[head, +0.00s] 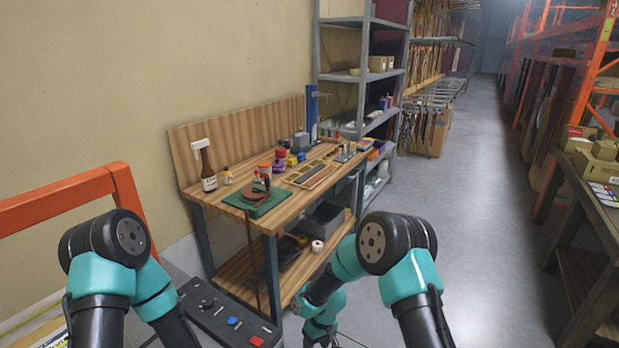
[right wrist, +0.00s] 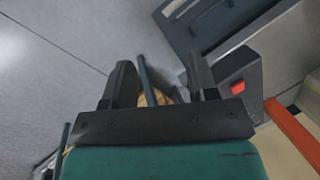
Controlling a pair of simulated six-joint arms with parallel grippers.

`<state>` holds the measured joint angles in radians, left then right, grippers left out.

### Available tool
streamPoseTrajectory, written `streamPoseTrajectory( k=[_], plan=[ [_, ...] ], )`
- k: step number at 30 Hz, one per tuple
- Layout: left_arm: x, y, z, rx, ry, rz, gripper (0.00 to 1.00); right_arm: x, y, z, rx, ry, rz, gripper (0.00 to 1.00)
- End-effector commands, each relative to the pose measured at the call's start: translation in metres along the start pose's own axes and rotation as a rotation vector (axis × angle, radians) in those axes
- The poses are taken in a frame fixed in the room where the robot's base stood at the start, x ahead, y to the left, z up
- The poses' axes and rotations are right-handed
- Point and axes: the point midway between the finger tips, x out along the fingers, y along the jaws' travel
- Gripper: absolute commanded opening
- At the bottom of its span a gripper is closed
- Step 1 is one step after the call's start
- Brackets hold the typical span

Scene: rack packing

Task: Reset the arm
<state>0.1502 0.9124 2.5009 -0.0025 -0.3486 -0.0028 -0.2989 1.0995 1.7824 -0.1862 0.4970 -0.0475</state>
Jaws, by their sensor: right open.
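My right gripper (right wrist: 160,78) shows in the right wrist view with its two dark fingers apart. A thin dark bar and a small tan patch show between the fingers; I cannot tell whether they lie well beyond them, and nothing looks clamped. In the head view my right arm bends down and inward at lower centre, and its gripper tips are not clear there. My left arm shows at lower left, with its gripper out of the frame.
A wooden workbench (head: 232,202) with a spray bottle (head: 206,167), a green-based tool (head: 257,200) and small parts stands ahead. A grey shelf (head: 345,77) stands behind it. An orange rail (head: 62,199) is at left. The aisle floor (head: 475,215) at right is clear.

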Motion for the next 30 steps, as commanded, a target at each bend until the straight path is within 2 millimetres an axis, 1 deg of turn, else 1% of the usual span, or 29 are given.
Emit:
streamPoseTrajectory(
  k=[1,2,3,5,6,8,9,11,12,15,18,20,22,30],
  plan=[
    [0.0,0.0,0.0,0.0,0.0,0.0,0.0,0.006,0.015,0.025,0.056,0.019,-0.024,0.53],
    [0.0,0.0,0.0,0.0,0.0,0.0,0.0,0.01,0.021,0.037,0.086,0.036,-0.035,0.53],
    [0.0,0.0,0.0,0.0,0.0,0.0,0.0,0.014,0.029,0.055,0.127,0.055,-0.049,0.53],
    [0.0,0.0,0.0,0.0,0.0,0.0,0.0,0.019,0.04,0.082,0.192,0.088,-0.067,0.53],
    [0.0,0.0,0.0,0.0,0.0,0.0,0.0,0.022,0.046,0.1,0.235,0.108,-0.077,0.53],
    [0.0,0.0,0.0,0.0,0.0,0.0,0.0,0.025,0.054,0.128,0.302,0.138,-0.09,0.53],
    [0.0,0.0,0.0,0.0,0.0,0.0,0.0,0.027,0.059,0.147,0.346,0.158,-0.096,0.53],
    [0.0,0.0,0.0,0.0,0.0,0.0,0.0,0.028,0.064,0.176,0.414,0.188,-0.103,0.53],
    [0.0,0.0,0.0,0.0,0.0,0.0,0.0,0.029,0.067,0.196,0.458,0.205,-0.105,0.53],
    [0.0,0.0,0.0,0.0,0.0,0.0,0.0,0.027,0.07,0.238,0.557,0.248,-0.104,0.53],
    [0.0,0.0,0.0,0.0,0.0,0.0,0.0,0.024,0.071,0.268,0.627,0.277,-0.098,0.53],
    [0.0,0.0,0.0,0.0,0.0,0.0,0.0,0.023,0.07,0.278,0.652,0.288,-0.094,0.53],
    [0.0,0.0,0.0,0.0,0.0,0.0,0.0,0.022,0.07,0.284,0.667,0.295,-0.092,0.53],
    [0.0,0.0,0.0,0.0,0.0,0.0,0.0,0.022,0.07,0.285,0.669,0.297,-0.091,0.53]
  ],
)
